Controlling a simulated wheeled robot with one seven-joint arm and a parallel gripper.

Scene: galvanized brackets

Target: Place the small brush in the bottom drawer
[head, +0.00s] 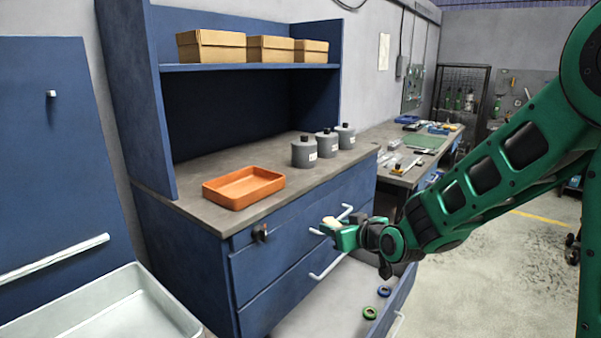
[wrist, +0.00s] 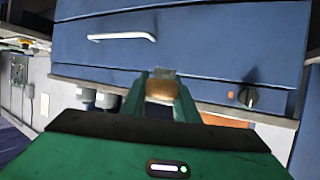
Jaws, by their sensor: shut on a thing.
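My gripper (head: 338,228) is shut on the small brush (head: 331,221), whose pale tan part shows at the fingertips. In the wrist view the brush (wrist: 162,90) is a tan-brown block between the two fingers of my gripper (wrist: 163,92). The gripper is in front of the blue cabinet, above the open bottom drawer (head: 335,300). That drawer is pulled out and has a pale floor. A green ring (head: 370,313) and a blue ring (head: 384,291) lie in it. My arm and gripper hide part of the drawer's far end.
The upper drawers (head: 290,255) look shut, with white bar handles. An orange tray (head: 243,188) and grey bottles (head: 304,152) stand on the worktop. Cardboard boxes (head: 212,45) sit on the shelf above. A white bin (head: 175,309) is at the lower left. Floor at right is clear.

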